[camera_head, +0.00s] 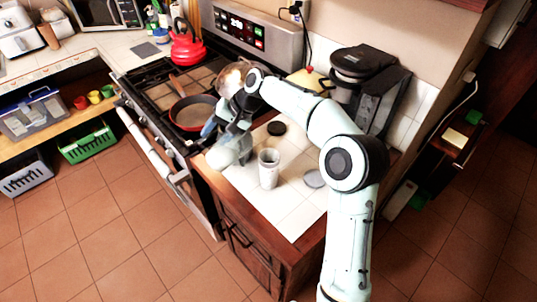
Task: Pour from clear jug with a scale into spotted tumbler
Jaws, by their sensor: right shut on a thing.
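My right arm reaches over the tiled counter, and its gripper (226,132) is shut on the clear jug (230,153). The jug is pale and see-through, at the counter's left edge beside the stove. My gripper and wrist cover part of it, and I cannot make out its scale or whether it touches the counter. The spotted tumbler (268,170) stands upright on the white tiles, to the right of the jug and apart from it. Its spots are too small to make out. My left gripper is not in view.
A dark round lid (276,128) lies behind the tumbler, and a grey disc (314,179) lies to its right. A black appliance (367,75) stands at the back right. The stove at left holds a red pan (194,112) and a red kettle (187,48). The front tiles are clear.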

